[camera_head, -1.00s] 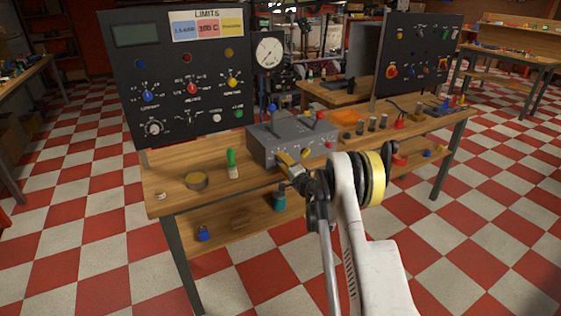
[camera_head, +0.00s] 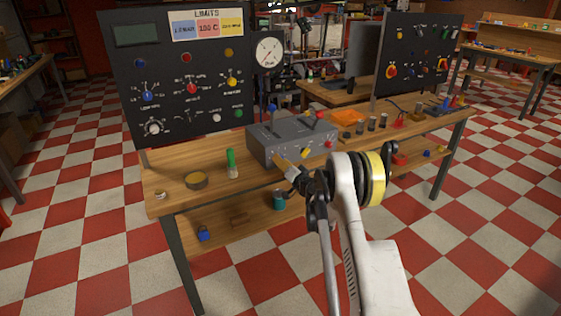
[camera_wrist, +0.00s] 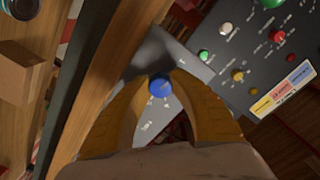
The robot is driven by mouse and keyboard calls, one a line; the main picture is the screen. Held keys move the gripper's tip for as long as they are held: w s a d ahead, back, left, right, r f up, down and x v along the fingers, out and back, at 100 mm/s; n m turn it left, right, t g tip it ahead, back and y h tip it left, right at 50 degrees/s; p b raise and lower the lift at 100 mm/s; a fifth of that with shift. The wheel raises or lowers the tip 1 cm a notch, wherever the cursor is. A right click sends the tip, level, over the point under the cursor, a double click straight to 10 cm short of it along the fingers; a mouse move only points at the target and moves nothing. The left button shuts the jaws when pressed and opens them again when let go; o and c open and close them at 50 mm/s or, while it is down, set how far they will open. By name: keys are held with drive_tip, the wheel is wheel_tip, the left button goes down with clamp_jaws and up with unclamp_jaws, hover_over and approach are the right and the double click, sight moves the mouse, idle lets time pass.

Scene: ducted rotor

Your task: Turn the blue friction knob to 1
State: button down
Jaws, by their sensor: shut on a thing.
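The grey control box (camera_head: 292,142) stands on the bench, with two levers on top and small knobs on its front face. In the wrist view, a round blue knob (camera_wrist: 160,86) sits on the box's grey face (camera_wrist: 157,55), with white marks beside it. My gripper (camera_wrist: 160,84) has its yellow fingers closed around the blue knob, one on each side. In the head view my gripper (camera_head: 281,164) is at the left part of the box's front, and it hides the knob there. I cannot read the knob's setting.
A black panel (camera_head: 200,115) with coloured knobs stands behind the box on the left.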

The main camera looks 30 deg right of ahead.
idle(0.4)
drive_tip(key=c, duration=1.2)
unclamp_jaws()
drive_tip(key=shift+o, duration=0.2)
drive_tip(key=s, duration=1.2)
drive_tip(key=shift+d, duration=0.2)
drive_tip(key=shift+a+r, duration=0.1)
